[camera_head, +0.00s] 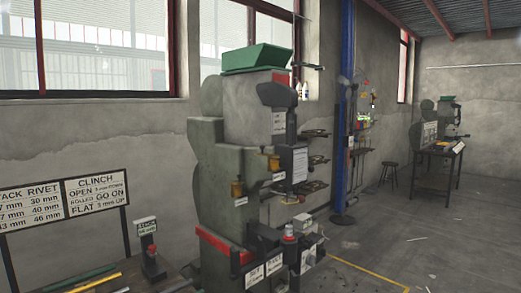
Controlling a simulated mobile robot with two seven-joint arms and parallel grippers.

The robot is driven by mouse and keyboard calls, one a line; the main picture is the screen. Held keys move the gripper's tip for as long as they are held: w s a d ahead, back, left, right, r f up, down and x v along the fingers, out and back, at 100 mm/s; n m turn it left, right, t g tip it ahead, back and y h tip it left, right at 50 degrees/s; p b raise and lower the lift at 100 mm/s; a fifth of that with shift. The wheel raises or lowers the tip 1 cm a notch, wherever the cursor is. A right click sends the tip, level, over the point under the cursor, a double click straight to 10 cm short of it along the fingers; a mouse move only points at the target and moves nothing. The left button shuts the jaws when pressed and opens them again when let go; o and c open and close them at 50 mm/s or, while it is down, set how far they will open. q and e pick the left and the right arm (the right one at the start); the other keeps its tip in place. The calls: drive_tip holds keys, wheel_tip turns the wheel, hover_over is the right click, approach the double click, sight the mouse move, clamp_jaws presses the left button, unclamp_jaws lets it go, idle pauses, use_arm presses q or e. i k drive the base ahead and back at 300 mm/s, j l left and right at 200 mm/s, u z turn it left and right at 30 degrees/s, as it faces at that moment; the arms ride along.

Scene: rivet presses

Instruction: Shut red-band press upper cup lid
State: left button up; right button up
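A grey-green press (240,150) stands close in the middle of the view, with a red band (215,243) across its lower front left and a small red patch near its top. Two amber cups sit on its front: an upper cup (273,164) at the right and a lower cup (237,189) at the left. Both have dark tops, too small for me to tell whether a lid is open or shut. Neither of my grippers is in view.
A green hopper (257,58) tops the near press. A bench with rods (95,283) and a sign board (65,205) are at the left. Another press (448,112) on a dark table (438,153) and a stool (389,166) are far right. Floor (400,240) at the right is mostly clear.

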sight(262, 147)
drive_tip(key=l+u, duration=0.1)
drive_tip(key=u, duration=0.35)
drive_tip(key=i+l+u, duration=0.1)
drive_tip(key=u, duration=0.35)
drive_tip(key=l+u, duration=0.2)
drive_tip(key=u, duration=0.25)
drive_tip(key=l+u, duration=0.3)
drive_tip(key=l, duration=0.15)
drive_tip(key=l+u, duration=0.3)
drive_tip(key=l, duration=0.6)
drive_tip(key=k+l+u, duration=0.15)
drive_tip(key=l, duration=0.3)
